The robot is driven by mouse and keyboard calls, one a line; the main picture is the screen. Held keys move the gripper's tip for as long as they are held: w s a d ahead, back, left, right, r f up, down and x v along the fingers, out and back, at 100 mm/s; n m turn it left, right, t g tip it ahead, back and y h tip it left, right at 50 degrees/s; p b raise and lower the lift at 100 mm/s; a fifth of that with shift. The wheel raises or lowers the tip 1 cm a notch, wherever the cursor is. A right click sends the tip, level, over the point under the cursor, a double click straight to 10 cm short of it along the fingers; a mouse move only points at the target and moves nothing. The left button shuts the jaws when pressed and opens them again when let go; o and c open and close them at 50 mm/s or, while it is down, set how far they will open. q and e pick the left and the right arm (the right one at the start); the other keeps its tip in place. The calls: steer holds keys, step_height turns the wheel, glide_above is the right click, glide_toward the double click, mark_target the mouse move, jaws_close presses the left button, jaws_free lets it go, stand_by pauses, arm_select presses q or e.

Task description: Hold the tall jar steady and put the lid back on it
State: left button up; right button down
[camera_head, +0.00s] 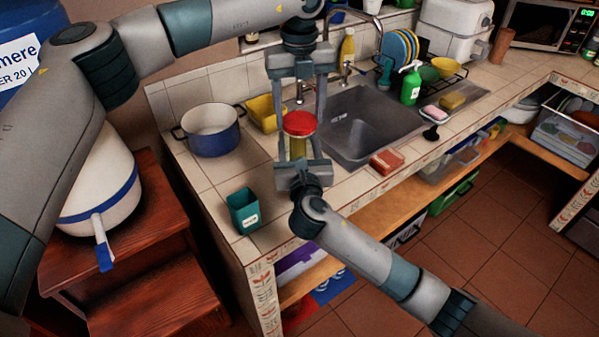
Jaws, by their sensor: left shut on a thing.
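The tall jar (298,149) is narrow and yellowish and stands upright on the tiled counter, left of the sink. The red lid (299,123) is at the top of the jar; I cannot tell whether it rests on the rim or is just above it. My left gripper (298,118) points down from above, with its fingers on both sides of the lid, shut on it. My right gripper (297,151) reaches in from the front, with its fingers on either side of the jar. Whether they press on it is unclear. The jar's lower part is hidden behind the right gripper.
A blue pot (211,140) and a yellow container (264,113) stand to the left. A teal cup (243,215) is near the counter's front left corner. The sink (366,125) lies right of the jar, with a brick-red block (387,161) at its front edge.

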arm_select(q)
steer(key=m, duration=0.5)
steer(key=shift+m, duration=0.4)
steer(key=m, duration=0.5)
steer(key=shift+m, duration=0.4)
steer(key=m, duration=0.5)
steer(key=shift+m, duration=0.3)
steer(key=m, duration=0.4)
steer(key=shift+m, duration=0.4)
steer(key=o, duration=1.2)
steer(key=shift+o, duration=0.2)
step_height(320, 180, up, 12)
